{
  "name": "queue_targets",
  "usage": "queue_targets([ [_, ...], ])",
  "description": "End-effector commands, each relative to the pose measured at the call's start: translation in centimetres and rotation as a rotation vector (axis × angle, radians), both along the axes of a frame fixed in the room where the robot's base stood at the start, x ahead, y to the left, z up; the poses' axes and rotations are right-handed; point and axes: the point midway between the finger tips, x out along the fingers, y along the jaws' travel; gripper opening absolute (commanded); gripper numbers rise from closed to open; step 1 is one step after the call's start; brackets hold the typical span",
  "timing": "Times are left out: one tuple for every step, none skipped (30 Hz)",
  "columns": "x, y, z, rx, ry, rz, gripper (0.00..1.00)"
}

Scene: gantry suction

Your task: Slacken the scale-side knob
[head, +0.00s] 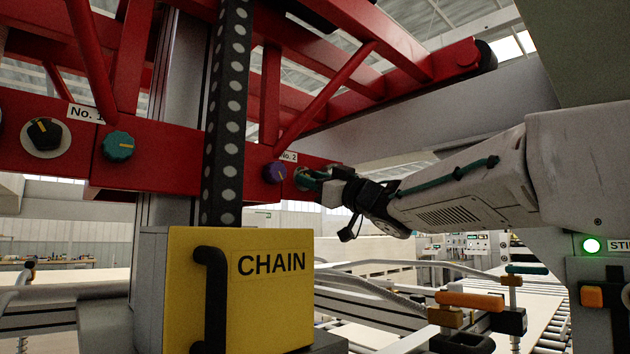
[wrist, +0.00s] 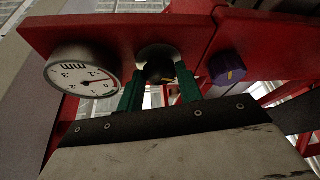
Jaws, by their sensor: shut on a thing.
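A dark knob (wrist: 158,72) in front of a round silver plate (wrist: 158,52) sits on the red beam (wrist: 110,25) in the wrist view. My gripper (wrist: 157,85) has its green fingers on either side of this knob, shut on it. In the head view my gripper (head: 306,178) meets the beam near the No. 2 label, and the fingers hide the knob. A white round scale (wrist: 84,72) marked mm, with a needle, is beside the knob to the left in the wrist view. A purple knob (wrist: 227,68) is to its right; it also shows in the head view (head: 275,172).
A teal knob (head: 118,146) and a black knob (head: 44,133) on a pale disc sit further left on the beam. A yellow CHAIN box (head: 250,290) and a dark perforated chain strip (head: 227,110) stand left of my gripper. Red trusses (head: 325,100) rise above.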

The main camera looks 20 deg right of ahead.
Motion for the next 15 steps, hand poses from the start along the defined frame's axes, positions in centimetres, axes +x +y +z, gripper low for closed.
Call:
queue_targets([
  [0.00,-0.02,-0.02,-0.004,-0.002,0.000,0.13],
  [0.01,-0.02,-0.02,-0.008,-0.003,0.000,0.13],
  [0.01,-0.03,-0.01,-0.016,-0.007,-0.001,0.13],
  [0.02,-0.05,-0.01,-0.023,-0.010,0.000,0.13],
  [0.02,-0.06,0.00,-0.032,-0.013,0.000,0.13],
  [0.01,-0.06,0.01,-0.047,-0.019,0.000,0.13],
  [0.02,-0.06,0.00,-0.059,-0.024,0.001,0.13],
  [0.03,-0.07,0.02,-0.073,-0.030,0.000,0.13],
  [0.05,-0.11,0.02,-0.094,-0.039,-0.001,0.13],
  [0.06,-0.12,0.03,-0.112,-0.046,0.000,0.13],
  [0.06,-0.14,0.02,-0.130,-0.054,0.000,0.13],
  [0.08,-0.19,0.02,-0.155,-0.064,0.000,0.13],
  [0.11,-0.21,-0.01,-0.177,-0.073,-0.001,0.13],
  [0.11,-0.22,0.01,-0.197,-0.081,-0.001,0.13],
  [0.11,-0.22,0.03,-0.225,-0.093,0.000,0.13],
])
